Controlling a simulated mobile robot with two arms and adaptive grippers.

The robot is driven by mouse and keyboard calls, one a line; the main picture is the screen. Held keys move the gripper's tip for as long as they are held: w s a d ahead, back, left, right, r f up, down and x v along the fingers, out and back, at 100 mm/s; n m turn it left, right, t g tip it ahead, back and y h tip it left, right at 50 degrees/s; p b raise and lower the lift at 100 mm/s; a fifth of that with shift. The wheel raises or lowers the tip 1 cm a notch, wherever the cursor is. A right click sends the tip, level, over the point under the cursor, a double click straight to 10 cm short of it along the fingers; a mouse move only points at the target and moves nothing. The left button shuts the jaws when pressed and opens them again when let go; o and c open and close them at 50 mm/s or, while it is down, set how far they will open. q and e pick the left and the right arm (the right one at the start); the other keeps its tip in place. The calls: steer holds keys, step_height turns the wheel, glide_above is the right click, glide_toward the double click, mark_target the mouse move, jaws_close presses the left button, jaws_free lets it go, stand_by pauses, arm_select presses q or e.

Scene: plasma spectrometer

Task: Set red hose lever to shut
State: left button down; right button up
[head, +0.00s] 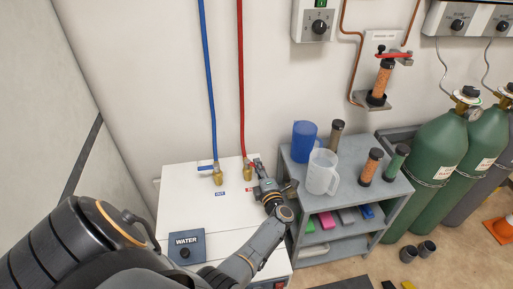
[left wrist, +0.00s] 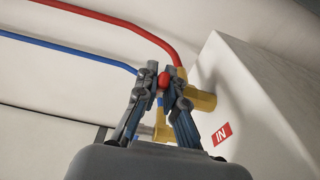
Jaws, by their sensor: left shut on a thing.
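The red hose (head: 240,80) runs down the wall to a brass valve (head: 247,175) on the white cabinet; it also shows in the left wrist view (left wrist: 130,25). My left gripper (head: 258,168) reaches this valve from the right. In the left wrist view, my left gripper (left wrist: 162,84) is shut on the red hose lever (left wrist: 164,80), with only a small red part showing between the fingertips, just in front of the brass valve (left wrist: 200,99). The rest of the lever is hidden, so its angle is unclear. My right gripper is out of view.
A blue hose (head: 208,80) with its own brass valve (head: 218,178) and blue lever (head: 205,168) stands just left. A WATER box (head: 187,246) sits in front on the white cabinet (head: 172,190). A grey cart (head: 345,198) with jugs stands close on the right.

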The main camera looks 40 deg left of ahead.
arm_select(q)
steer(key=shift+w+f+n+g+y+b, duration=0.15)
steer(key=shift+w+n+g+y+b, duration=0.15)
steer(key=shift+n+g+y+b, duration=0.5)
steer(key=shift+a+g, duration=0.1)
steer(key=shift+g, duration=0.4)
steer(key=c, duration=1.4)
jaws_free()
steer(key=shift+c, duration=0.2)
